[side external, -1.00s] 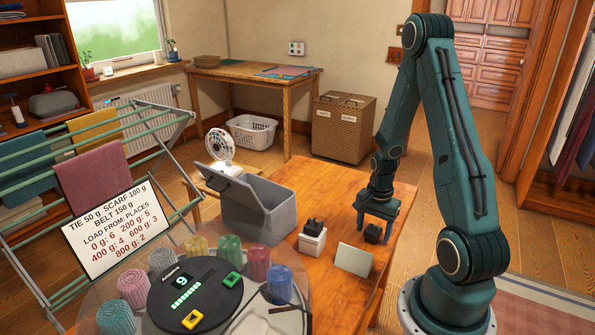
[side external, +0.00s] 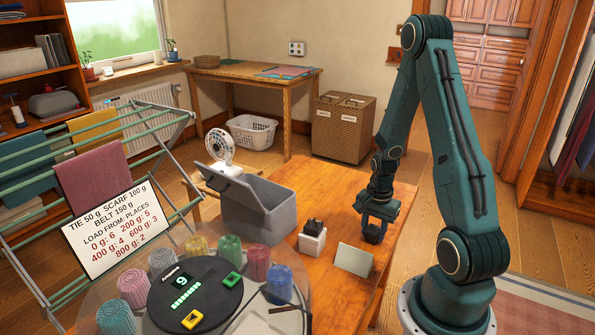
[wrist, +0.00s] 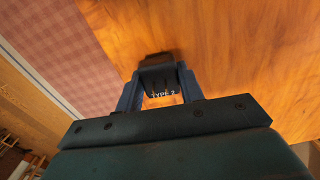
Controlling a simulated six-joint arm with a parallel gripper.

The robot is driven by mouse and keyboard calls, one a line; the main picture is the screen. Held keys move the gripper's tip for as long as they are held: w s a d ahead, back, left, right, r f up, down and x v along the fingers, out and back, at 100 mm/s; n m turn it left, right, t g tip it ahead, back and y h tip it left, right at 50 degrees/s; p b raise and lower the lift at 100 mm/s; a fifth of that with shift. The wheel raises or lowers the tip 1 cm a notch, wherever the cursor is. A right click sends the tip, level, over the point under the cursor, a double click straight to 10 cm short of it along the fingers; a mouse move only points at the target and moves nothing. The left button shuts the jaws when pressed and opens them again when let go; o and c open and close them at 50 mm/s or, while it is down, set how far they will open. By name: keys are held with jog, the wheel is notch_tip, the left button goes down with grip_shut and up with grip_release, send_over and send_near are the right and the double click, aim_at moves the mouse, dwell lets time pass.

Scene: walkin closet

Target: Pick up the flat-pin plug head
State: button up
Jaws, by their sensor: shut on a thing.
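A small black plug head (side external: 374,233) sits low between the fingers of my gripper (side external: 376,228) at the right of the wooden table. Another black plug head (side external: 314,225) sits on a white block (side external: 312,243) to the left.
A pale blank card (side external: 354,260) stands close to the held plug. A grey open-lidded bin (side external: 265,212) is further left. A round clear tray with several coloured ribbed cups (side external: 229,250) and a black dial (side external: 195,297) is in front. The table behind is clear.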

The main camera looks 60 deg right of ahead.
aim_at(374, 224)
jog(key=shift+r, duration=0.1)
jog(key=shift+c, duration=0.2)
notch_tip(374, 224, up, 20)
dwell(0.8)
dwell(0.5)
jog(key=w+a+r+n, duration=0.1)
jog(key=w+r+n, duration=0.15)
jog(key=w, duration=1.15)
jog(key=w+a+r+n, duration=0.15)
jog(key=w+n, duration=0.25)
jog(key=w, duration=1)
jog(key=w+a+n, duration=0.2)
jog(key=w+a, duration=0.5)
jog(key=w, duration=0.1)
notch_tip(374, 224, down, 16)
jog(key=shift+f, duration=2.05)
